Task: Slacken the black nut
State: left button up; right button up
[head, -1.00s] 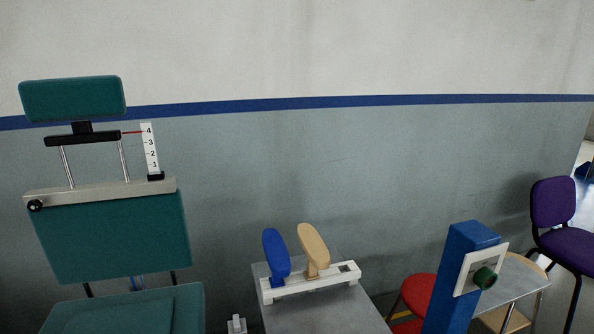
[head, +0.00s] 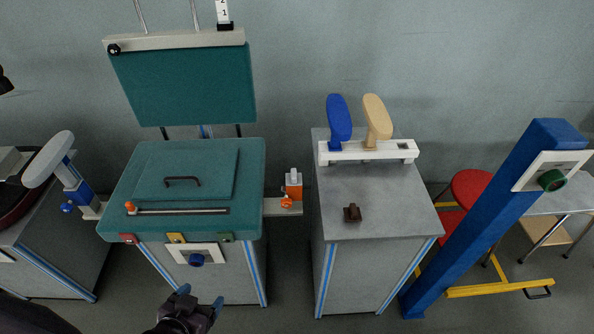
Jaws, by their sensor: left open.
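The black nut (head: 114,49) is a small round black knob with a light centre. In the head view it sits at the left end of the pale crossbar (head: 175,40) on top of the green chair back (head: 185,88). My left gripper (head: 201,296) is at the bottom, below the front of the green seat (head: 135,185). Its two bluish fingertips are apart with nothing between them. It is far from the nut and touches nothing that I can see. My right gripper is not in view.
A grey cabinet (head: 372,208) with blue and tan pads stands right. A blue slanted post (head: 480,220) is farther right. Floor shows between them.

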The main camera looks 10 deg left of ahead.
aim_at(113, 50)
jog(key=u, duration=1.4)
jog(key=j+u, duration=0.15)
jog(key=j, duration=0.3)
jog(key=i+j+u, duration=0.1)
jog(key=j, duration=0.35)
